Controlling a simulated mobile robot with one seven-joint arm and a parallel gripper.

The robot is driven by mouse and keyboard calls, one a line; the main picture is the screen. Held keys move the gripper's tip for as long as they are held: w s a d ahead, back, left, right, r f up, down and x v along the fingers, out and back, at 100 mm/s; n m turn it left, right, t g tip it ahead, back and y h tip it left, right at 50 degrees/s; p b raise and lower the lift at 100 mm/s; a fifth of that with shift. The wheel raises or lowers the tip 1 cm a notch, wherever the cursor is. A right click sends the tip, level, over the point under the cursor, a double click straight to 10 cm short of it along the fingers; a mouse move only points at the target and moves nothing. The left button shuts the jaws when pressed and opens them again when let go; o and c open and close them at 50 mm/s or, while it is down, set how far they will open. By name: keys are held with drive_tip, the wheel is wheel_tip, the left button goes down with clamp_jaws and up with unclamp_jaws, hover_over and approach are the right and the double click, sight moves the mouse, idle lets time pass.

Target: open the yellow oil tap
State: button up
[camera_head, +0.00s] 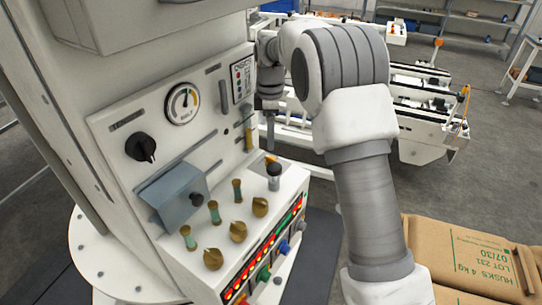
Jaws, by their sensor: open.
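The machine's control panel (180,115) fills the left half of the head view. A small yellow upright part (249,137) sits at the panel's right edge, and another small yellow piece (271,158) lies just below it, behind a dark-topped clear knob or cup (274,176). I cannot tell for sure which is the oil tap or how its handle is turned. My gripper (270,116) points down just right of the upright yellow part, seemingly apart from it. It is open, with no object visible in it. Its fingertips are small and hard to make out.
A dial gauge (182,104), a black rotary knob (140,147), a blue-grey box (173,193) and several brass knobs (260,206) stick out of the panel and ledge. A conveyor (425,105) is behind my arm.

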sight(271, 157)
wheel_tip(271, 157, down, 9)
drive_tip(key=shift+r, duration=0.15)
clamp_jaws()
idle(0.5)
